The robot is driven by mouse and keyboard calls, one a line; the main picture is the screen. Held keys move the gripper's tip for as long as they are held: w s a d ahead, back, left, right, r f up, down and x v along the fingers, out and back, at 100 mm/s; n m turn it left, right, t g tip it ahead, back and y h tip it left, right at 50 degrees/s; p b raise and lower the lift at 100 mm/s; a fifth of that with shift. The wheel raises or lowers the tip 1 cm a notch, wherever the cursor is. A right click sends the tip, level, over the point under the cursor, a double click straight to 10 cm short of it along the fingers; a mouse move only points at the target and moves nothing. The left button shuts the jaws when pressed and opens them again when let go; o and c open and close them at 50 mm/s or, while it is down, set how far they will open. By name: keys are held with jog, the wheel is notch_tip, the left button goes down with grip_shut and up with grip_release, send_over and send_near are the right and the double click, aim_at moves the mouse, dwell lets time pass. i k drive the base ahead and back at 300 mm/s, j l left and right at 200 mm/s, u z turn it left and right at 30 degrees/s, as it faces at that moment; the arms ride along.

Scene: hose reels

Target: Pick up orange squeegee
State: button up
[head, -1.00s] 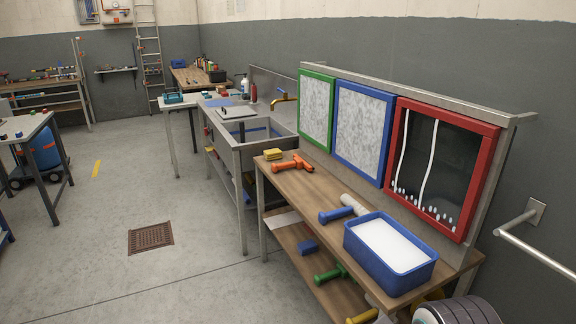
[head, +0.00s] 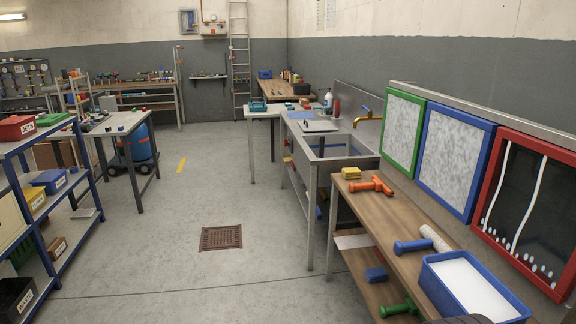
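The orange squeegee (head: 371,185) lies on the wooden top of the workbench (head: 398,217) at the right in the head view. It lies near the bench's far end, just in front of a yellow sponge (head: 351,173). Nothing covers it.
A blue tub of white liquid (head: 465,288), a blue-handled tool (head: 412,246) and a white roller (head: 434,238) share the bench. A metal sink (head: 335,165) stands beyond it. A blue shelf rack (head: 62,210) stands left. The floor between, with a drain grate (head: 221,238), is clear.

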aim_at(379, 185)
jog(key=i, duration=3.4)
jog(key=i+z, duration=0.25)
jog(key=i, duration=0.2)
jog(key=i+j+z, duration=0.2)
jog(key=i, duration=0.2)
